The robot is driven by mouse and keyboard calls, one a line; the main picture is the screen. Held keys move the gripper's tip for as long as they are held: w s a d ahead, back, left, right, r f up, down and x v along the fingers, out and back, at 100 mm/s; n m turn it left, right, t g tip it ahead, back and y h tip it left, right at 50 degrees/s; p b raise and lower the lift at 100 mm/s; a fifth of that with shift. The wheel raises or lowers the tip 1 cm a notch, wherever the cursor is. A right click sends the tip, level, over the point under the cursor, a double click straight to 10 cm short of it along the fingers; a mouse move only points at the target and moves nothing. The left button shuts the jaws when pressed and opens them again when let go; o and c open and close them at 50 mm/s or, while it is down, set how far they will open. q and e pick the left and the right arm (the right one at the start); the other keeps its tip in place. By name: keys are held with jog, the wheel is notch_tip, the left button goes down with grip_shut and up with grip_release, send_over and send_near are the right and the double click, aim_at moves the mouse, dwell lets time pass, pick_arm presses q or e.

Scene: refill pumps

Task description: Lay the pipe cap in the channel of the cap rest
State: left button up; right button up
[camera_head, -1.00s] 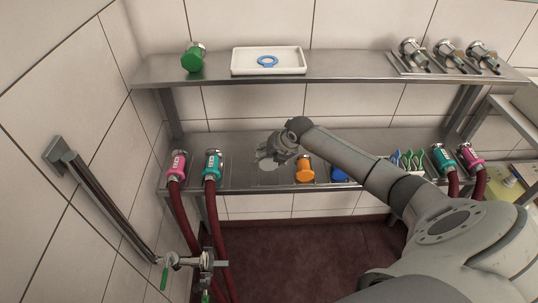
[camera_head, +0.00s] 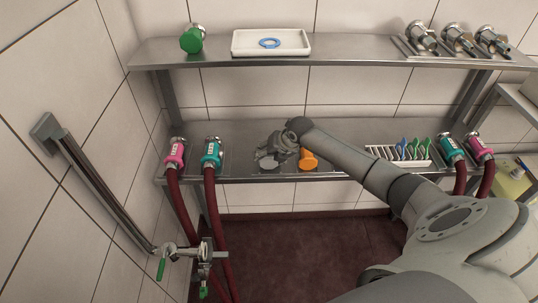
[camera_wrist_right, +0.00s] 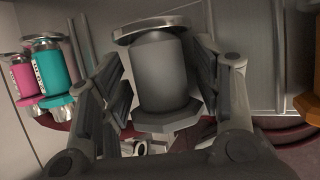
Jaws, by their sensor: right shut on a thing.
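A grey pipe cap (camera_wrist_right: 160,75) with a bright metal flange and a six-sided end fills the middle of the right wrist view. My right gripper (camera_wrist_right: 162,95) is shut on it, one finger on each side. In the head view the gripper (camera_head: 277,150) is low over the lower shelf, left of an orange cap (camera_head: 308,161). The grey cap's front end (camera_head: 268,163) shows just below the gripper. Whether the cap still touches the shelf is hard to tell. I cannot pick out the cap rest for certain. My left gripper is out of view.
Pink (camera_head: 175,153) and teal (camera_head: 211,153) hose couplings stand left of the gripper. A rack (camera_head: 385,152) with blue and green handles is at right. The upper shelf (camera_head: 340,53) overhangs behind and holds a green cap (camera_head: 191,40) and a white tray (camera_head: 240,50).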

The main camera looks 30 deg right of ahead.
jog(key=shift+s+d+f, duration=0.15)
jog(key=shift+s+f, duration=0.15)
jog(key=shift+f, duration=0.25)
jog(key=o, duration=1.3)
jog(key=shift+w+f, duration=0.1)
jog(key=shift+d+r, duration=0.15)
jog(key=shift+r, duration=0.05)
jog(key=shift+s+r, duration=0.2)
jog(key=shift+r, duration=0.3)
jog(key=shift+v, duration=3.55)
jog(key=shift+f, duration=0.1)
